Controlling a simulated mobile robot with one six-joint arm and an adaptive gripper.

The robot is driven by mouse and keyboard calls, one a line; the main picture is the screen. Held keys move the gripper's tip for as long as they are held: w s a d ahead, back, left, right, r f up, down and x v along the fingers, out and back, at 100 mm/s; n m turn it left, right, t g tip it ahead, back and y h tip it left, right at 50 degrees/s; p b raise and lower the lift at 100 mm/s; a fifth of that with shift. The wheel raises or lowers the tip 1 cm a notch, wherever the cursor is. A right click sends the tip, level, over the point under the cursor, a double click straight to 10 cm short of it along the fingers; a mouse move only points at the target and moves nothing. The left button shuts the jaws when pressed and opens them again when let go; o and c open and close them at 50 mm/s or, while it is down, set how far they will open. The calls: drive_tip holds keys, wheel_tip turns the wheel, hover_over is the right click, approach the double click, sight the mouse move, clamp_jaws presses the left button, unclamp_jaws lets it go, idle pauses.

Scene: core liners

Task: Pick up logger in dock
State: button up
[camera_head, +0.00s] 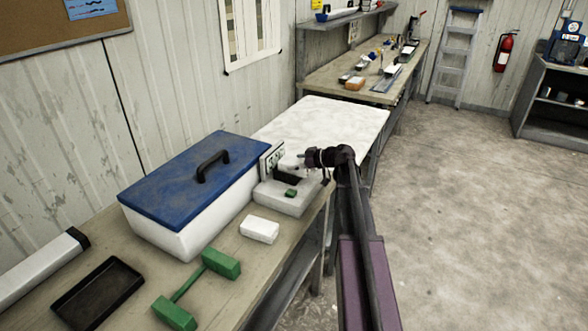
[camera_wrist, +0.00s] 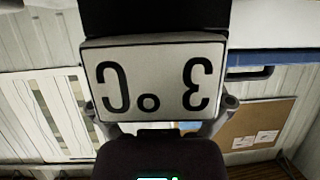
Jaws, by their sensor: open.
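A pale grey dock (camera_head: 282,200) sits on the bench right of the blue-lidded box. A dark piece (camera_head: 288,176) rests in it, partly hidden by my gripper; it may be the logger. A white panel with dark markings (camera_head: 271,160) stands at the dock's back left. In the wrist view a white panel reading "3 °C" (camera_wrist: 152,80) appears upside down, with a black part above it. My gripper (camera_head: 308,163) is over the dock, fingers open. In the wrist view the fingers (camera_wrist: 160,106) appear on both sides of the panel; whether they touch it is unclear.
A white box with a blue lid (camera_head: 190,175) stands close left of the dock. A small white block (camera_head: 259,229), a green double-ended piece (camera_head: 196,288) and a black tray (camera_head: 97,294) lie nearer. A white surface (camera_head: 330,122) behind is clear.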

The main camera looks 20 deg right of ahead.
sight(295, 162)
idle(0.4)
drive_tip(key=c, duration=0.9)
drive_tip(key=shift+r, duration=0.25)
drive_tip(key=shift+c, duration=0.2)
wheel_tip(295, 162, up, 3)
drive_tip(key=p, duration=0.3)
drive_tip(key=shift+p, duration=0.3)
drive_tip(key=shift+s+r, duration=0.25)
drive_tip(key=shift+s, duration=0.05)
drive_tip(key=s+r+p, duration=0.1)
drive_tip(key=s, duration=1.4)
drive_tip(key=shift+s+a, duration=0.15)
drive_tip(key=shift+s, duration=0.1)
